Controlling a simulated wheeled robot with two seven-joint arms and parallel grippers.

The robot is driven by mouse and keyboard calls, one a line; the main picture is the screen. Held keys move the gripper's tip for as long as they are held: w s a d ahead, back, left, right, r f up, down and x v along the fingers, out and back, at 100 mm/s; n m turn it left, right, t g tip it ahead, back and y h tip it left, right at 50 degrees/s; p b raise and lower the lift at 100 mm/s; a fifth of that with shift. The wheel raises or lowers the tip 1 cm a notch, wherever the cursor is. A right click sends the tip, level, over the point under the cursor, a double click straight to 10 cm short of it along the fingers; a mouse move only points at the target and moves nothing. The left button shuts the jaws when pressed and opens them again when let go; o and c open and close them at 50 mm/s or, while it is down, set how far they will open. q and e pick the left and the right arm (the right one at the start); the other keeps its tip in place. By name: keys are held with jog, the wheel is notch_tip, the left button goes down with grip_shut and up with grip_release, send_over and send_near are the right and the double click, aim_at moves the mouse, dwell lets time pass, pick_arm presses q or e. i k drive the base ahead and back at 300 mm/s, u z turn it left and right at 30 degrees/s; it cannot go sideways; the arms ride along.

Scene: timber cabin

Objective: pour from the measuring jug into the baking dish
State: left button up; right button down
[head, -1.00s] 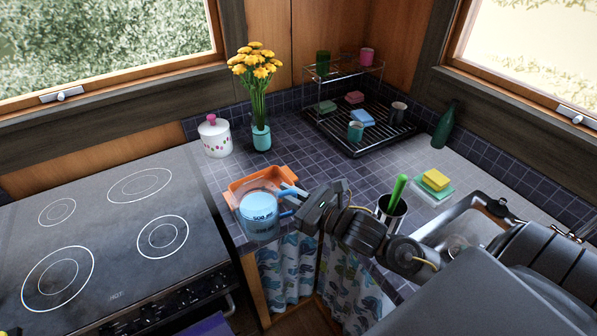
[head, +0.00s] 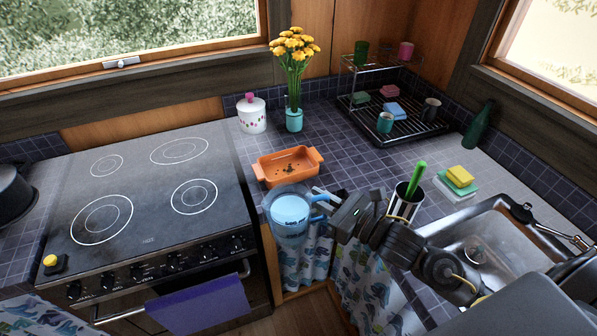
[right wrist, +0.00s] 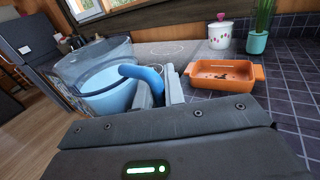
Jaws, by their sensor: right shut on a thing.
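The measuring jug (head: 290,212) is clear with a blue handle and light blue contents. My right gripper (head: 328,203) is shut on its handle and holds it upright in front of the counter edge. In the right wrist view the jug (right wrist: 98,85) is left of the dish, with my fingers (right wrist: 162,92) at its blue handle (right wrist: 147,76). The orange baking dish (head: 262,172) sits on the tiled counter, just behind the jug and apart from it in the wrist view (right wrist: 252,75). Small dark bits lie on its floor. My left gripper is not in view.
The stove (head: 150,225) is left of the dish. A white canister (head: 252,115), flower vase (head: 294,120) and dish rack (head: 395,130) stand behind; the sink (head: 480,245) is at right.

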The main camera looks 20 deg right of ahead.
aim_at(300, 163)
jog(key=k, duration=0.25)
jog(key=u, duration=1.65)
jog(key=i, duration=1.85)
jog(key=z, duration=2.65)
